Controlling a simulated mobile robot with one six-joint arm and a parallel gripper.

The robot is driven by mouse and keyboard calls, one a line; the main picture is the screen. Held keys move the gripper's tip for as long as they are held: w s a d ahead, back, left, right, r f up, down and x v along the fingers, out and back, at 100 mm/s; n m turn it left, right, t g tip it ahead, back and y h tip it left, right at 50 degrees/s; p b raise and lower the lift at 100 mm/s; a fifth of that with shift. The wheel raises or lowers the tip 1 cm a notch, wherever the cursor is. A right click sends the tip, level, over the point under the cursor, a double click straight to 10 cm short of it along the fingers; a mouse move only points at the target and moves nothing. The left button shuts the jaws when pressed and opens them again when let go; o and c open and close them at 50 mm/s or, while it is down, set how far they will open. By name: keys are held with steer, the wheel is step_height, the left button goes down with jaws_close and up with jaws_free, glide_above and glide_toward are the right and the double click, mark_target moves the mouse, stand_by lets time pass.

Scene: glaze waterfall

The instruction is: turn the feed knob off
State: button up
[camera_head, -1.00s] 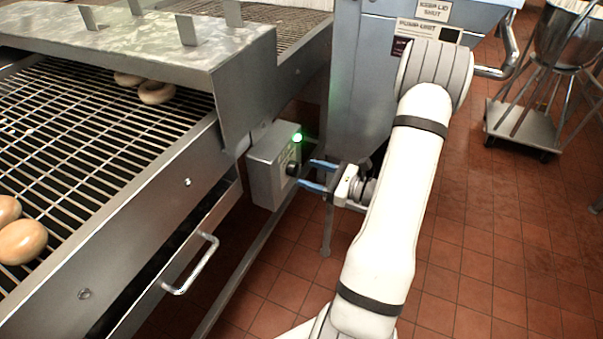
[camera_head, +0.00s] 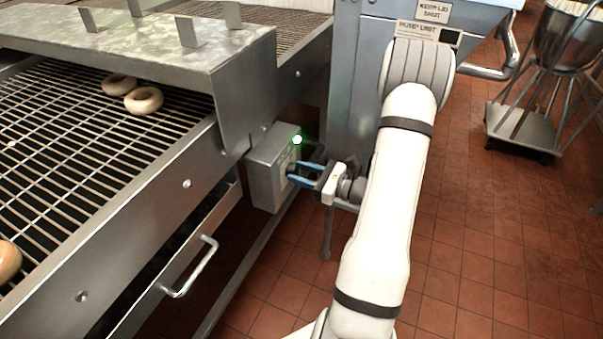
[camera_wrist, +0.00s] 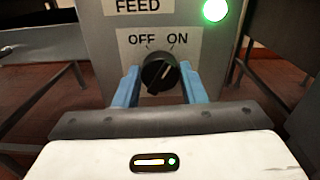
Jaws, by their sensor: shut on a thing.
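The feed knob (camera_wrist: 160,73) is a round black dial on the front of a grey control box (camera_head: 268,172). My gripper (camera_wrist: 160,80) is shut on the knob, one blue finger at each side. In the head view my gripper (camera_head: 295,173) reaches the box from the right, and its fingers mostly hide the knob.
A wire conveyor (camera_head: 95,150) carrying doughnuts (camera_head: 143,100) runs left of the box, under a metal hood (camera_head: 150,40). A drawer handle (camera_head: 192,268) juts out below. A wheeled stand (camera_head: 520,130) is at the back right.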

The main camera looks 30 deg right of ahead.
steer(key=shift+c, duration=1)
steer(key=shift+f, duration=0.1)
steer(key=shift+s+a+f+n+b, duration=0.1)
steer(key=shift+n+b, duration=2.85)
steer(key=shift+b, duration=0.2)
steer(key=shift+s+a+f+n+b, duration=0.1)
steer(key=shift+n+b, duration=2.85)
steer(key=shift+b, duration=0.2)
steer(key=shift+r, duration=0.1)
steer(key=o, duration=1)
steer(key=shift+w+r, duration=0.1)
